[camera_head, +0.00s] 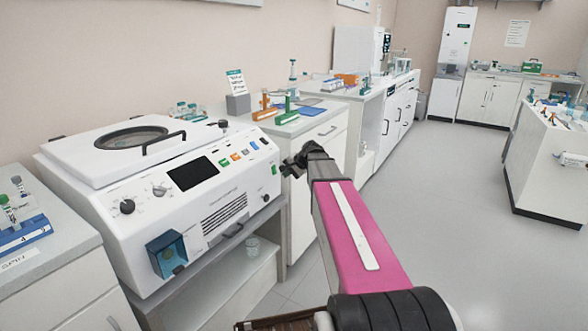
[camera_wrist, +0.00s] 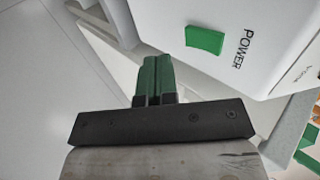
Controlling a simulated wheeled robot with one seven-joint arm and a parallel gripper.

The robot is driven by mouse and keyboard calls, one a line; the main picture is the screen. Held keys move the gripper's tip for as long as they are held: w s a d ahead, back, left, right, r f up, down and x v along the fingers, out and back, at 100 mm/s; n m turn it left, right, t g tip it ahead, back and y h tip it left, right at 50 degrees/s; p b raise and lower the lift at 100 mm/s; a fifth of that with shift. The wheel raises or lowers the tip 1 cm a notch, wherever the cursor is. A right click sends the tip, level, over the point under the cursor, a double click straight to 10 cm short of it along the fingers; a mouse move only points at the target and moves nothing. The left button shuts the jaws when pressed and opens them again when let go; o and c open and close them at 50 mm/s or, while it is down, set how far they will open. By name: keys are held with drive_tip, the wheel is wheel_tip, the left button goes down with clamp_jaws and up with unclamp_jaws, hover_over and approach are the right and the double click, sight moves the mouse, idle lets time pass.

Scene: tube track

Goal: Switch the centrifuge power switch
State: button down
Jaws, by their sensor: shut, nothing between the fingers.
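The white centrifuge (camera_head: 190,200) stands at the left in the head view, with a dark screen, knobs and coloured buttons on its front. Its green power switch (camera_head: 274,169) is at the right end of the front panel. In the wrist view the green switch (camera_wrist: 205,40) is at the upper right, beside the word POWER. My gripper (camera_head: 287,169) is just right of the switch in the head view. In the wrist view my gripper (camera_wrist: 158,62) shows its two green fingers shut together and empty. A visible gap separates the fingertips from the switch.
A side bench (camera_head: 320,121) with coloured racks stands behind and right of the centrifuge. A blue rack (camera_head: 28,234) with tubes sits on the cabinet at the left. Grey floor (camera_head: 440,190) is open on the right, before a white island bench (camera_head: 545,170).

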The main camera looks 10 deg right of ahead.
drive_tip(key=shift+w+a+f, duration=0.15)
drive_tip(key=shift+w+a, duration=0.55)
drive_tip(key=shift+w+a+f, duration=0.1)
drive_tip(key=shift+w+a, duration=0.6)
drive_tip(key=shift+w+a, duration=0.15)
drive_tip(key=shift+w, duration=0.05)
drive_tip(key=shift+r, duration=0.8)
drive_tip(key=shift+s, duration=0.1)
approach(275, 171)
drive_tip(key=s+d+r, duration=0.2)
drive_tip(key=s+d, duration=0.2)
drive_tip(key=shift+s+d+r, duration=0.15)
drive_tip(key=shift+s+d, duration=0.05)
